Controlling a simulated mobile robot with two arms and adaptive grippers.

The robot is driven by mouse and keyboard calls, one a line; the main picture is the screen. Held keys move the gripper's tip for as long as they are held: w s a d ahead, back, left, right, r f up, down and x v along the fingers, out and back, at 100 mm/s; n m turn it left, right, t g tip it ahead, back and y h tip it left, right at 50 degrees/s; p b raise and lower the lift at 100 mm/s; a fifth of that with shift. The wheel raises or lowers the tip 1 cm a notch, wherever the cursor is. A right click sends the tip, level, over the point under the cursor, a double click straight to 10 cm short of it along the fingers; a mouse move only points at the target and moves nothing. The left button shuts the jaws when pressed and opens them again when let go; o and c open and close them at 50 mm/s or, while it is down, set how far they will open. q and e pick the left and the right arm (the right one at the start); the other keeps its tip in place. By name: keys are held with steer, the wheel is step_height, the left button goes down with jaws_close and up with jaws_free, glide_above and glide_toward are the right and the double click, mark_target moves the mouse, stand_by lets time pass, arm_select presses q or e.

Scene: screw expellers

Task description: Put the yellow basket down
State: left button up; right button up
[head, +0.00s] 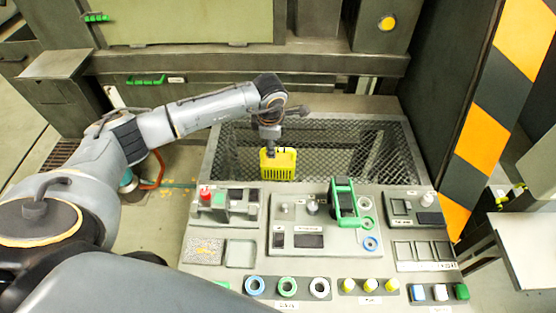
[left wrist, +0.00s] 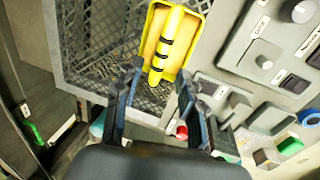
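The yellow basket (head: 278,165) is at the near left part of the mesh-lined bin (head: 405,150), close to the control panel's back edge. In the left wrist view the basket (left wrist: 190,48) shows from above, with a yellow handle bar bearing black bands. My left gripper (head: 270,146) is just above the basket, pointing down. In the left wrist view its two fingers (left wrist: 160,72) stand apart on either side of the handle's lower end, with gaps visible. The basket's underside is hidden, so I cannot tell whether it touches the mesh. My right gripper is in neither view.
The control panel (head: 262,237) in front of the bin carries a red knob (head: 205,192), a green-handled lever (head: 344,200), coloured rings and yellow buttons. A striped post (head: 483,140) stands at the right. The bin's middle and right are clear.

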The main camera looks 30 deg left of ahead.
arm_select(q)
steer(key=f, duration=0.2)
steer(key=w+f+p, duration=0.1)
steer(key=f, duration=0.1)
steer(key=shift+a, duration=0.35)
jaws_close()
steer(key=shift+r, duration=0.1)
